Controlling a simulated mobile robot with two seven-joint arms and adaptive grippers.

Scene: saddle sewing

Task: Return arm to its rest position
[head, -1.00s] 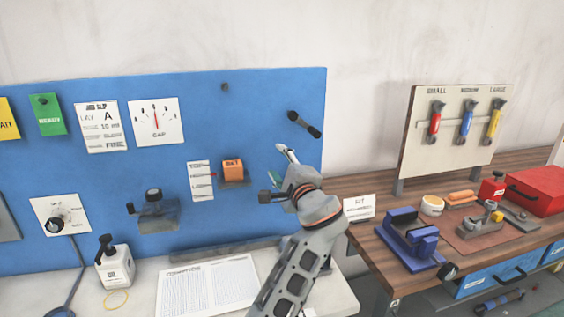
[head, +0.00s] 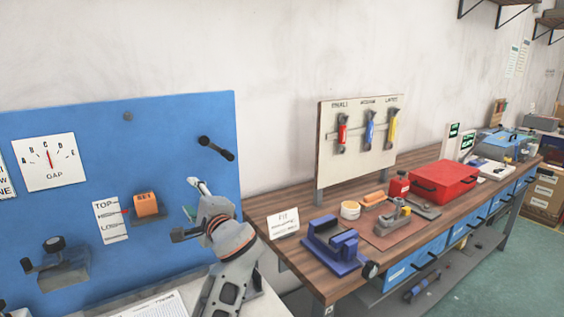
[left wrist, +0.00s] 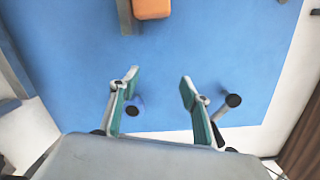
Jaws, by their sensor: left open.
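My left arm reaches up from the bottom of the head view, in front of the blue board (head: 120,185). Its left gripper (head: 196,200) is near the board's lower right part, empty, to the right of the orange block (head: 146,204). In the left wrist view the two green-lined fingers (left wrist: 160,88) stand apart with nothing between them. Blue board shows behind them. My right gripper is not in view.
A black handle (head: 216,148) sticks out from the board above the gripper. To the right, a wooden bench (head: 270,208) holds a sign (head: 283,223), a purple fixture (head: 335,246), a red box (head: 444,179) and a tool rack (head: 330,165).

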